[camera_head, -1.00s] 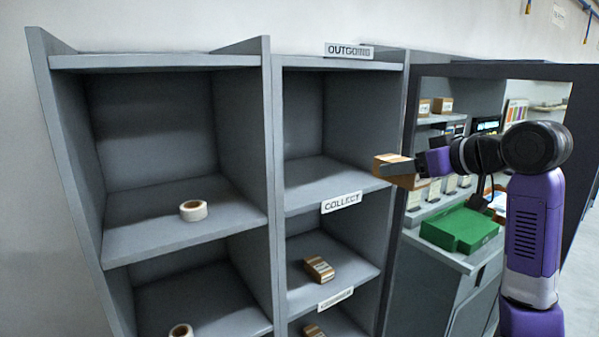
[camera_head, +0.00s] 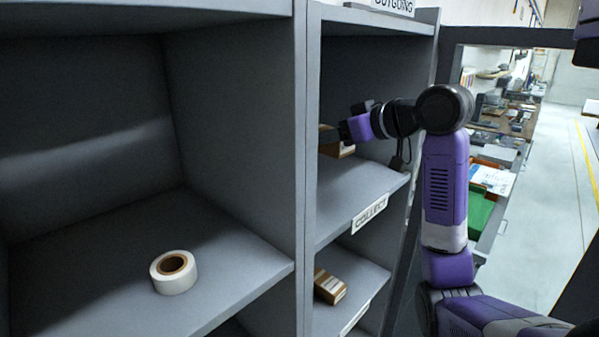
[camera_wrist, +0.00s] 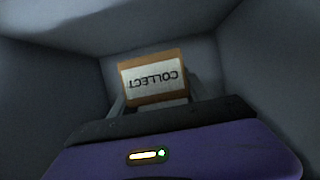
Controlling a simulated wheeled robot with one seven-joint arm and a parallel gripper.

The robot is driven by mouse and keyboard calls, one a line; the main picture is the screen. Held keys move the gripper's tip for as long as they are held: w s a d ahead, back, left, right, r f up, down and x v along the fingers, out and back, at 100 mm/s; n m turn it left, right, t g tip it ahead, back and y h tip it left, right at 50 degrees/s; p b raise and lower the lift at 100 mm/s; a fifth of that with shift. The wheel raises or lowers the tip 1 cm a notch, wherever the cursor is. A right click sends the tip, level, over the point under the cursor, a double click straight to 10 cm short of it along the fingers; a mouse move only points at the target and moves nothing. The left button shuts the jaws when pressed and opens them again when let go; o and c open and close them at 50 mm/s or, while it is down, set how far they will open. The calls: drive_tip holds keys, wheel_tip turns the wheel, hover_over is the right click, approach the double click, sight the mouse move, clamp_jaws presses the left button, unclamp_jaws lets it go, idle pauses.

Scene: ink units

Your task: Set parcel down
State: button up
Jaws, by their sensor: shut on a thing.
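The parcel (camera_head: 343,150) is a small brown box. In the wrist view the parcel (camera_wrist: 152,78) shows a white label reading COLLECT, upside down. My gripper (camera_wrist: 155,98) is shut on it, one finger on each side. In the head view the parcel is inside the bay above the shelf edge (camera_head: 338,222) that carries the COLLECT label (camera_head: 370,213). It is partly hidden by the upright divider and my gripper. I cannot tell whether its underside touches the shelf surface (camera_head: 350,190).
An OUTGOING sign (camera_head: 388,5) sits on top of this column. Another brown parcel (camera_head: 329,286) lies in the bay below. The divider (camera_head: 306,120) is close to the held parcel.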

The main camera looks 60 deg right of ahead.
sight(325, 190)
wheel_tip(325, 190, down, 10)
drive_tip(key=shift+r+p, duration=0.15)
drive_tip(key=shift+p, duration=0.25)
drive_tip(key=shift+f, duration=0.2)
drive_tip(key=o, duration=1.6)
drive_tip(key=shift+r, duration=0.1)
drive_tip(key=shift+r, duration=0.15)
drive_tip(key=b+v, duration=0.1)
drive_tip(key=v, duration=1.1)
